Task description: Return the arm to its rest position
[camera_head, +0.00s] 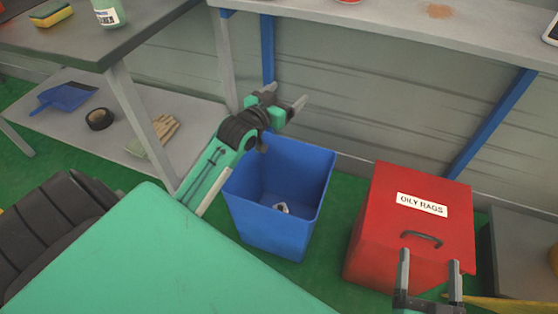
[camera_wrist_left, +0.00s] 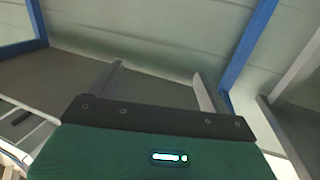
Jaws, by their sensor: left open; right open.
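My left gripper (camera_head: 285,97) is raised above the back part of the blue bin (camera_head: 268,238) in the head view. Its two fingers are apart with nothing between them; they also show open and empty in the left wrist view (camera_wrist_left: 158,85). My left arm (camera_head: 207,175) slants up from the lower left past the bin's left side. My right gripper (camera_head: 428,270) is at the bottom right in front of the red box, fingers apart and empty. Most of my right arm is out of view.
A small pale object (camera_head: 282,208) lies inside the bin. A red "OILY RAGS" box (camera_head: 385,215) with a handle stands right of it. A workbench (camera_head: 390,25) runs along the back, with a blue leg (camera_head: 490,122). A table (camera_head: 95,50) and low shelf (camera_head: 75,125) stand left.

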